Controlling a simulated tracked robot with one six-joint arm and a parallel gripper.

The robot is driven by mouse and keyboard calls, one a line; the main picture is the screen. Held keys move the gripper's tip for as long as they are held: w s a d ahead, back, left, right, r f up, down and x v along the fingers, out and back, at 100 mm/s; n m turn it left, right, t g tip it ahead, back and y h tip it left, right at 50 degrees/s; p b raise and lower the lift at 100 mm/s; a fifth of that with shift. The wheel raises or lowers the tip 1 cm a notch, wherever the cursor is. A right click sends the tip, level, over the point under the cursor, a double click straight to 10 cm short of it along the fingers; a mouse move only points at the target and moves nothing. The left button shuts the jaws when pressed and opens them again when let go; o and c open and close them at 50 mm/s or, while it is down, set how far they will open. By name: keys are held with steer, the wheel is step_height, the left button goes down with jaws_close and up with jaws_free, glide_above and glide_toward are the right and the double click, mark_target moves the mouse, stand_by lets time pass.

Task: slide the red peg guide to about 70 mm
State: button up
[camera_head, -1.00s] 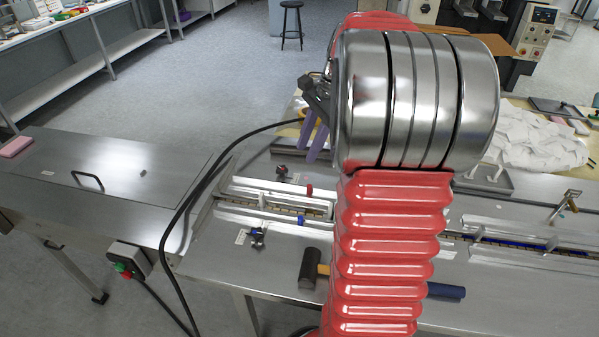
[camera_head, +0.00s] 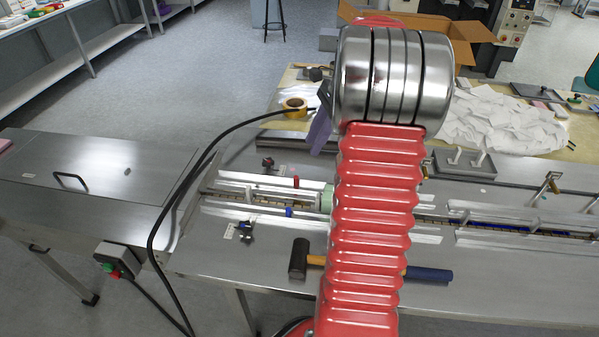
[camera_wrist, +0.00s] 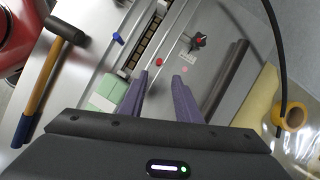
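The red peg guide (camera_head: 296,181) stands at the back guide rail (camera_head: 240,178) of the infeed channel, left of my arm. In the wrist view it is a small red spot (camera_wrist: 158,62) close ahead of my fingertips. My gripper (camera_wrist: 160,74) is open: its two purple fingers are apart with nothing between them. It points down toward the back rail, and I see no contact with the peg. In the head view one purple finger (camera_head: 319,133) shows beside my wrist. A blue peg (camera_head: 289,212) stands across the channel at the front rail. No scale reading is legible.
A black-and-red knob (camera_wrist: 198,40) stands behind the back rail. A pale green block (camera_wrist: 107,94) sits in the channel. A hammer (camera_head: 300,258) lies in front. A tape roll (camera_head: 294,104) lies behind on the side table. A black cable (camera_head: 205,155) loops past on the left.

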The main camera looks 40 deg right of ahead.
mark_target(296, 177)
steer(key=x, duration=1.2)
steer(key=shift+f, duration=0.2)
steer(key=shift+c, duration=0.3)
jaws_close()
